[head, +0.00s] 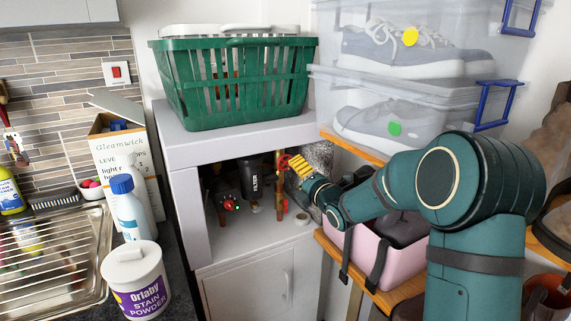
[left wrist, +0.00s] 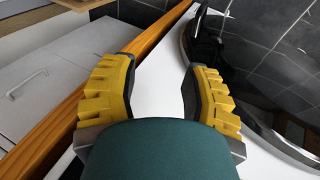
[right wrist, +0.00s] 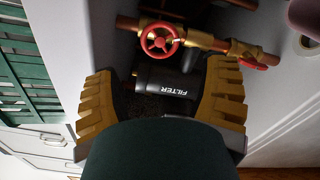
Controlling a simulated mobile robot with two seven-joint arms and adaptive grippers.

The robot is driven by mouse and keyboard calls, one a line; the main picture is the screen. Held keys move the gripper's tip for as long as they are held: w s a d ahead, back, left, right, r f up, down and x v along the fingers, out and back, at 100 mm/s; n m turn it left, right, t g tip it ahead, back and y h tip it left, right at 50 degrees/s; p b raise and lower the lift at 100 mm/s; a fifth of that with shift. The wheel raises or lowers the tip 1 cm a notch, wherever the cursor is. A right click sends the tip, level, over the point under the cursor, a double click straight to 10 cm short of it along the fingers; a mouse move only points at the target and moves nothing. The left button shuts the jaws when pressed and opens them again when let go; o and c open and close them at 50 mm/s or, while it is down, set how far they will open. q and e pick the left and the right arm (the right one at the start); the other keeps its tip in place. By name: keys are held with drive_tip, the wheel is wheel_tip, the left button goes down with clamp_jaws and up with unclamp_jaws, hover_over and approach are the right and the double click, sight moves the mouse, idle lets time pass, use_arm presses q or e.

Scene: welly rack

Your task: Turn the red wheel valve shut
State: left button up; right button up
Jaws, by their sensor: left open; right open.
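The red wheel valve (head: 284,160) sits high on the right copper pipe inside the open cabinet. In the right wrist view the spoked red wheel (right wrist: 160,38) is seen nearly face on, ahead of the fingertips and apart from them. My right gripper (head: 301,168) is at the cabinet opening, just right of the wheel in the head view, and partly covers it. In its wrist view the right gripper (right wrist: 163,82) is open and empty. My left gripper (left wrist: 158,75) is open and empty over a white surface, outside the head view.
A black filter (head: 250,180) stands beside the pipe. A smaller red handle (right wrist: 252,65) is lower on that pipe, and a red fitting (head: 231,204) is at left. A green basket (head: 235,100) stands above the cabinet. A pink box (head: 366,255) sits on a wooden shelf at right.

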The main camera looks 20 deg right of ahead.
sight(286, 163)
drive_tip(key=w, duration=0.8)
drive_tip(key=shift+w+a, duration=0.3)
drive_tip(key=shift+w, duration=0.1)
drive_tip(key=c, duration=0.9)
